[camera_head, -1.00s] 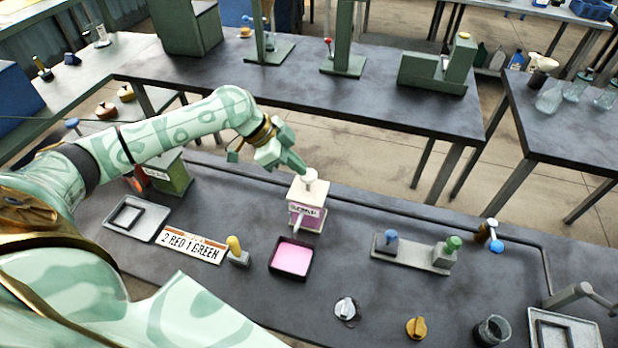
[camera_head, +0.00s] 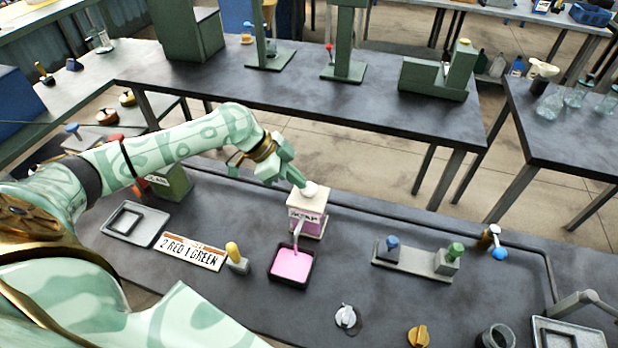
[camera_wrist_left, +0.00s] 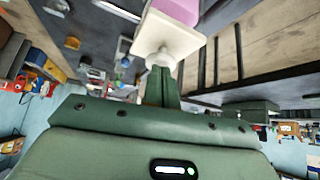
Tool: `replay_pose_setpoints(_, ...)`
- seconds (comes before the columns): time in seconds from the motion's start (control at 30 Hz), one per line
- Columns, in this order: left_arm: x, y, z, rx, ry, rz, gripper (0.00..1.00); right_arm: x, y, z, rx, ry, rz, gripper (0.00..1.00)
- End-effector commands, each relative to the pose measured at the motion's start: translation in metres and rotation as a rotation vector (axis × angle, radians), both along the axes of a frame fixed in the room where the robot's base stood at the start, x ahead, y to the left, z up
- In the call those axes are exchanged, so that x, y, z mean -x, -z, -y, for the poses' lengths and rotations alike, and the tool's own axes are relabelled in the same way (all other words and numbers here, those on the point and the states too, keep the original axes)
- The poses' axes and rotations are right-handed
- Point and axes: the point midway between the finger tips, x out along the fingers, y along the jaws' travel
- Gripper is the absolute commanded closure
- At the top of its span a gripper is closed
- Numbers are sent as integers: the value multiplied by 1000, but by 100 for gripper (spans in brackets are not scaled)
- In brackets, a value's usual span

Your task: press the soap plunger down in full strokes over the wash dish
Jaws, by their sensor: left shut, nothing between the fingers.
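The soap dispenser (camera_head: 307,222) is a white-topped box with pink soap and a label, upright on the dark bench. Its white plunger (camera_head: 311,188) sits low against the top. My left gripper (camera_head: 303,184) is shut, and its fingertips rest on the plunger. The plunger also shows at the fingertips in the left wrist view (camera_wrist_left: 160,58). A spout points toward the camera, and a pink stream runs from it into the black wash dish (camera_head: 275,277), which holds pink soap. My right gripper is not in view.
A sign reading "2 RED 1 GREEN" (camera_head: 190,251) and a yellow-topped post (camera_head: 235,257) are left of the dish. A grey rack (camera_head: 415,260) with blue and green knobs is at right. Two knobs (camera_head: 346,318), (camera_head: 418,336) lie in front.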

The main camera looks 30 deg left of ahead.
Motion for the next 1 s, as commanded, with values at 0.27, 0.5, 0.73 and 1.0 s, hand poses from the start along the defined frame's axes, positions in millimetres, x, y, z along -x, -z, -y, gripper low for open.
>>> replay_pose_setpoints(0.27,13,-9,-23,-5,-1,-3,100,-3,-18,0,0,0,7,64)
replay_pose_setpoints(0.5,12,-9,-23,-4,-1,-1,100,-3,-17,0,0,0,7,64)
replay_pose_setpoints(0.73,19,-27,-36,-7,-2,-1,100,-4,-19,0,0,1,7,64)
replay_pose_setpoints(1.0,38,-79,-71,-9,-2,-2,100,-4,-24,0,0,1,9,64)
